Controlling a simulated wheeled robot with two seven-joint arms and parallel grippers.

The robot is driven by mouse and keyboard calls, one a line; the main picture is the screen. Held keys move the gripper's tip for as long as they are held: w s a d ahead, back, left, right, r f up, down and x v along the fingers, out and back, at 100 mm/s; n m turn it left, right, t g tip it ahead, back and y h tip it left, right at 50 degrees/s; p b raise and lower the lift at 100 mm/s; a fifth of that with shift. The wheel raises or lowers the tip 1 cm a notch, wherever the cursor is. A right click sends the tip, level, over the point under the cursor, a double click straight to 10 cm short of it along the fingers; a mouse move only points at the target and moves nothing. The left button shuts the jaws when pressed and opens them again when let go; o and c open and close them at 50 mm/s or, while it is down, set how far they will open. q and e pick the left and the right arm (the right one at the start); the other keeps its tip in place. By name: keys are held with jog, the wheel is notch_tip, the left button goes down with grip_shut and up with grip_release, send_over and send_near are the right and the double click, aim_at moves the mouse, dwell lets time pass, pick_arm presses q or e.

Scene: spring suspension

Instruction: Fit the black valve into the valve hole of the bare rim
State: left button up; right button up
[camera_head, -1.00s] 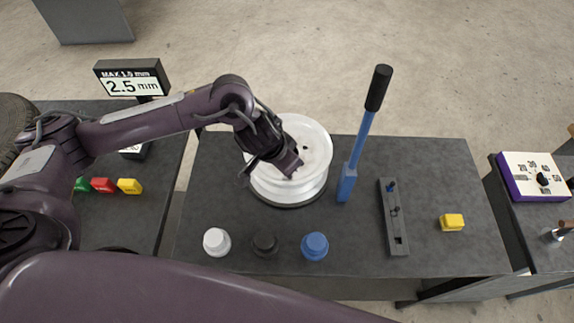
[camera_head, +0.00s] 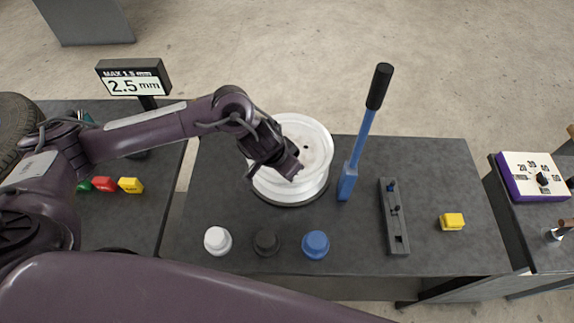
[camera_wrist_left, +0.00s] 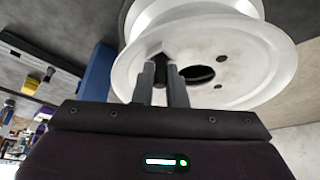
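The bare white rim (camera_head: 311,135) lies on the dark table, and it fills the top of the left wrist view (camera_wrist_left: 250,62). My left gripper (camera_head: 295,171) is over the rim's near part. In the left wrist view its two fingers (camera_wrist_left: 163,85) are close together, with a dark piece, seemingly the black valve (camera_wrist_left: 166,73), between their tips near the rim's face. A dark opening in the rim shows just right of the fingertips. The valve hole cannot be clearly made out, nor whether the valve touches it. My right gripper is not in view.
A blue lever tool (camera_head: 359,150) with a black grip stands right of the rim. A dark rack (camera_head: 394,225) holds small parts. White (camera_head: 217,241), black (camera_head: 266,243) and blue (camera_head: 315,245) knobs stand in front. A yellow block (camera_head: 452,222) lies right.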

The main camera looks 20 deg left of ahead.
pick_arm(q)
jog(key=shift+s+a+f, duration=0.1)
jog(key=shift+s+f, duration=0.25)
jog(key=w+p+v, duration=0.1)
jog(key=v, duration=1.1)
jog(key=shift+r, duration=0.5)
